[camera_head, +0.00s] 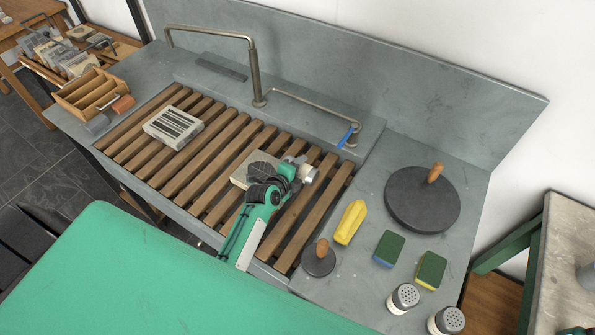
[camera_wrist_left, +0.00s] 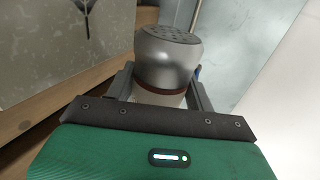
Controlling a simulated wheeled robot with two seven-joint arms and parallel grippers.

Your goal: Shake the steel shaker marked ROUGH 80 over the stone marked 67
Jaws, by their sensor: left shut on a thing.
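My left gripper (camera_head: 299,170) is shut on a steel shaker (camera_head: 308,174) above the slatted rack. In the left wrist view the shaker (camera_wrist_left: 166,55) has a perforated domed top and a brown band, and sits between both fingers. Its label is not readable. A pale stone (camera_head: 240,176) with a dark patch lies on the slats just left of the gripper, partly hidden by my arm; a stone surface (camera_wrist_left: 50,45) also shows at the left wrist view's upper left. Another stone (camera_head: 173,127) with dark stripes lies farther left. I cannot read a 67 on either. My right gripper is out of view.
Two more shakers (camera_head: 403,297) (camera_head: 446,320) stand at the front right. A round dark disc with a wooden knob (camera_head: 422,202), sponges (camera_head: 389,249) and a yellow object (camera_head: 350,222) occupy the right counter. A bent pipe (camera_head: 255,75) rises behind the slats (camera_head: 185,175).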

